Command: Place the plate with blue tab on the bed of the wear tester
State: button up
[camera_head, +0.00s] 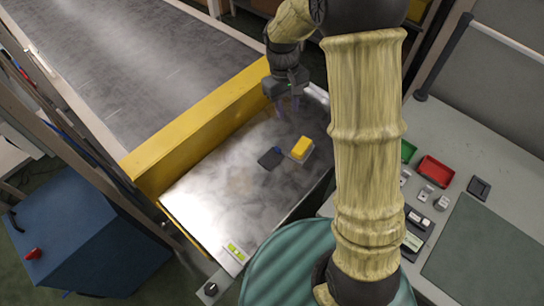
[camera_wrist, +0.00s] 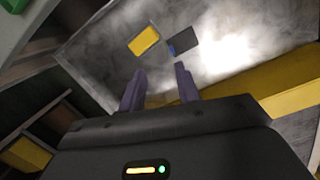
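A dark, flat plate with a small blue tab (camera_head: 271,158) lies on a shiny metal surface (camera_head: 215,190); in the wrist view the plate (camera_wrist: 184,40) has its blue tab at the lower left corner. Right beside it is a yellow block or pad on a pale base (camera_head: 301,147), also in the wrist view (camera_wrist: 144,40). I cannot tell for sure which part is the wear tester's bed. My gripper (camera_head: 288,105) is above the far part of the metal surface, apart from the plate. In the wrist view its two fingers (camera_wrist: 160,88) are spread with nothing between them.
A yellow rail (camera_head: 195,130) separates the metal surface from a wide grey belt (camera_head: 130,60). A small green display (camera_head: 236,252) is at the near edge. A bench at the right holds a red tray (camera_head: 434,171) and several small items. A blue cabinet (camera_head: 80,235) stands at the left.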

jog(key=w+a+f+n+g+h, duration=0.2)
jog(key=w+a+f, duration=0.3)
jog(key=a, duration=0.3)
jog(key=shift+w+n, duration=0.65)
jog(key=shift+n, duration=0.15)
jog(key=p, duration=0.2)
send_over(277, 148)
jog(key=w+a, duration=0.2)
notch_tip(277, 148, down, 11)
jog(key=shift+s+f, duration=0.1)
jog(key=shift+s, duration=0.05)
jog(key=shift+p+x, duration=0.6)
jog(key=shift+x, duration=2)
jog(key=shift+d, duration=0.25)
